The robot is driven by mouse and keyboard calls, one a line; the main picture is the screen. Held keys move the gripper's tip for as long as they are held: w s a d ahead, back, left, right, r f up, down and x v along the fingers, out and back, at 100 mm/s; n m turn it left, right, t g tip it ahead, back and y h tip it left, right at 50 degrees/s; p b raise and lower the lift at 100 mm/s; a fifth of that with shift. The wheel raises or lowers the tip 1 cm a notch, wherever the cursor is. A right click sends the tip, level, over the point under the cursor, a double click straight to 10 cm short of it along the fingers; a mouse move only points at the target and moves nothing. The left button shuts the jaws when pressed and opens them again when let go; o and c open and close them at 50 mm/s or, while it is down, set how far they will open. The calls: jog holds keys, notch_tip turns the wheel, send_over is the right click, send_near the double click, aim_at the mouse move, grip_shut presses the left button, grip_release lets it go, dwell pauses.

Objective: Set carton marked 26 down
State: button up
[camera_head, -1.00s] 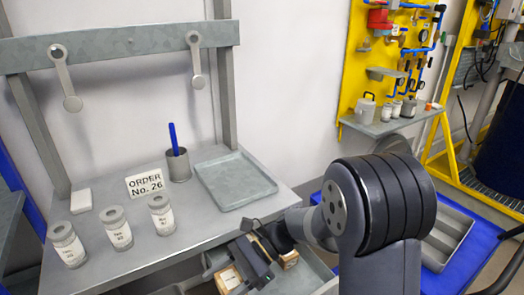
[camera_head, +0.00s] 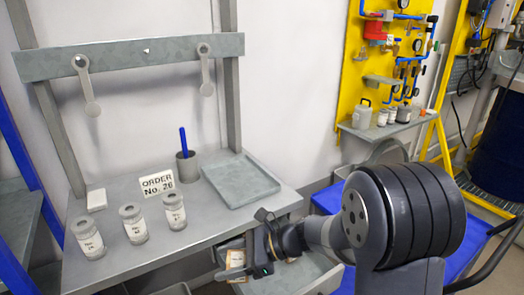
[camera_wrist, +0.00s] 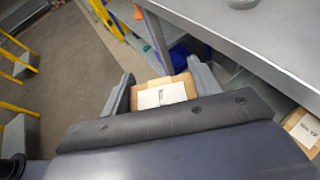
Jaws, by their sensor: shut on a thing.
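My gripper (camera_head: 245,262) is shut on a small brown carton (camera_head: 235,262) with a white label, in front of the bench's front edge. In the wrist view the carton (camera_wrist: 163,92) sits between the two grey fingers (camera_wrist: 162,90); its label is too small to read surely. A sign (camera_head: 157,183) on the bench reads "ORDER No. 26". A shallow grey tray (camera_head: 262,184) lies empty on the bench, behind and above my gripper in the picture.
Another labelled carton (camera_wrist: 304,130) shows low at the right in the wrist view, near an open drawer-like bin (camera_head: 285,284). Three labelled jars (camera_head: 133,224), a white block (camera_head: 96,200) and a cup with a blue stick (camera_head: 186,167) stand on the bench (camera_head: 195,232).

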jog(key=w+d+r+m+t+h+p, duration=0.2)
jog(key=w+d+m+t+h, duration=0.1)
jog(key=w+d+m+t, duration=0.6)
jog(key=w+d+f+m+t+h+p, duration=0.1)
jog(key=d+m+t+h, duration=0.3)
jog(key=d, duration=1)
jog(key=shift+w+f+m+t+h+p, duration=0.35)
jog(key=shift+w+m+h, duration=0.2)
jog(key=shift+m+h, duration=0.6)
